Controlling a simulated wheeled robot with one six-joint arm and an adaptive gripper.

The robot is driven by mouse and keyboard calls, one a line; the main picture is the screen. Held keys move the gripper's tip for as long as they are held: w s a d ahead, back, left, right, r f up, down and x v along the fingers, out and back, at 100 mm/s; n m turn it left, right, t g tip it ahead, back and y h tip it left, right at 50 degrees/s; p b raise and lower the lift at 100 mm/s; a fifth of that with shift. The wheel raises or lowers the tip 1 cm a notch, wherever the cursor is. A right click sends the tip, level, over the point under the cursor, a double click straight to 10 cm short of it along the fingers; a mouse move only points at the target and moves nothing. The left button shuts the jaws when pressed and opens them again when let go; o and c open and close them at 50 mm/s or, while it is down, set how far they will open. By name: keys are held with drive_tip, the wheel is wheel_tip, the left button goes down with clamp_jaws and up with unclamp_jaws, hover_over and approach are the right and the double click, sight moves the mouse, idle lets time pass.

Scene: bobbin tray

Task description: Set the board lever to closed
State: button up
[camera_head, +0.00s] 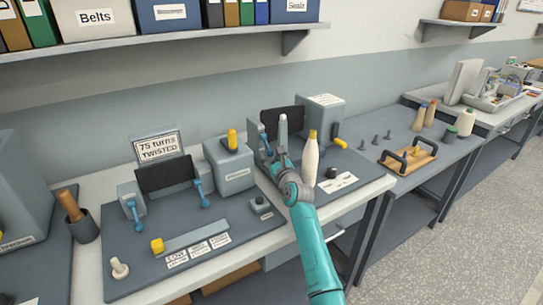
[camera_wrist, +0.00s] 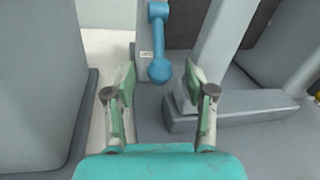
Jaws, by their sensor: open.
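A blue lever (camera_wrist: 157,35) with a round knob shows in the wrist view, mounted on a grey housing. Its knob hangs towards me, between and slightly beyond my fingertips. In the head view the blue lever (camera_head: 264,139) is on the left side of the right-hand machine. My gripper (camera_wrist: 160,78) is open and empty, with one finger on each side of the knob's line and no clear contact. In the head view my gripper (camera_head: 277,158) is at that machine's left front, partly hidden by my arm. No readable marking identifies the board lever or its closed position.
The left station has two more blue levers (camera_head: 133,208) (camera_head: 202,192) and a yellow knob (camera_head: 157,245). A grey box (camera_head: 231,170) with a yellow handle stands left of my gripper. A cream bottle-shaped piece (camera_head: 310,160) and a yellow-tipped handle (camera_head: 341,143) are right of it.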

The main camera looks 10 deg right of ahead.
drive_tip(key=shift+w, duration=0.3)
clamp_jaws()
drive_tip(key=shift+r, duration=0.15)
